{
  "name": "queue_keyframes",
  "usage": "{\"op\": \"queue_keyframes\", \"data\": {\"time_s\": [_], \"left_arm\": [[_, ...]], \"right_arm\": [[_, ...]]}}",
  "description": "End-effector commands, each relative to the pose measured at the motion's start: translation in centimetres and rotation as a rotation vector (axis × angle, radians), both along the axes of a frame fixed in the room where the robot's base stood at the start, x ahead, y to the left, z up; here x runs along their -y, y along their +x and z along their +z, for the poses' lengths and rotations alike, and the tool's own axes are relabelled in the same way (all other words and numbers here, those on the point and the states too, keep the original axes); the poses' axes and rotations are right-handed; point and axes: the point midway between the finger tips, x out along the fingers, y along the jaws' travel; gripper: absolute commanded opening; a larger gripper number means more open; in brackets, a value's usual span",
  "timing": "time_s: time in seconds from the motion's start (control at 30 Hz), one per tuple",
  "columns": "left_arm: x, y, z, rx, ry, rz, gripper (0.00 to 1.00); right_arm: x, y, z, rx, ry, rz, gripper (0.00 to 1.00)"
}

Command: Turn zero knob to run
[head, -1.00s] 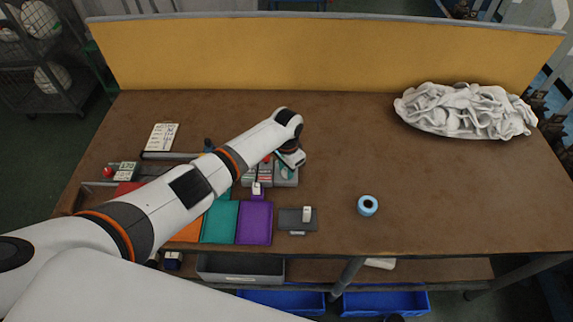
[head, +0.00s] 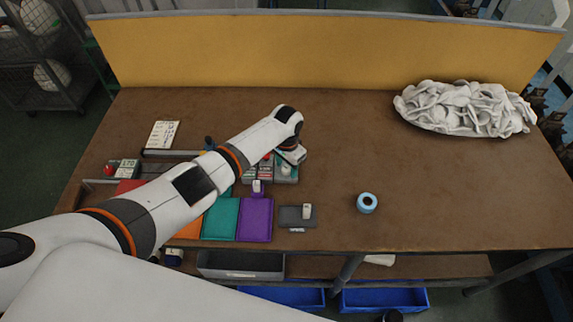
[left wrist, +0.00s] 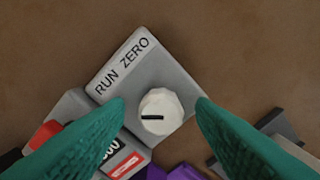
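The zero knob (left wrist: 160,112) is a white, faceted dial with a dark mark lying roughly level across it in the left wrist view. It sits on a grey box (left wrist: 178,75) labelled RUN and ZERO; the box also shows in the head view (head: 286,176). My left gripper (left wrist: 160,104) is over the knob, with one green finger on each side. Gaps show between the fingers and the knob, so it is open and empty. In the head view the left gripper (head: 289,157) is small and partly hides the box. My right gripper is not in view.
Beside the box is a unit with a red button (left wrist: 45,136). Purple (head: 255,220) and teal (head: 220,219) mats, a dark grey block (head: 297,217) and a blue ring (head: 367,203) lie nearer the front. White fabric (head: 465,108) is heaped back right. The centre right of the table is clear.

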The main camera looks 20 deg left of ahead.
Motion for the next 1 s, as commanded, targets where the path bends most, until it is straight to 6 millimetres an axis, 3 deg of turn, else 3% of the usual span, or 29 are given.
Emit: {"op": "queue_keyframes", "data": {"time_s": [0.27, 0.37, 0.73, 1.0], "left_arm": [[0.0, 0.0, 0.4, -0.001, 0.000, -0.001, 0.50], [0.0, 0.0, 1.7, 0.001, 0.000, -0.001, 0.50], [0.0, 0.1, 9.2, 0.004, -0.001, -0.001, 0.50], [0.0, 0.0, 11.8, 0.000, 0.000, 0.000, 0.50]], "right_arm": [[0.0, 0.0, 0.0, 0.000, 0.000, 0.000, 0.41], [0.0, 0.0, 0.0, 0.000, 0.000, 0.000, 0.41], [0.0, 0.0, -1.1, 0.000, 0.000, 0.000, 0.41], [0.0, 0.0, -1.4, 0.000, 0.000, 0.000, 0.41]]}}
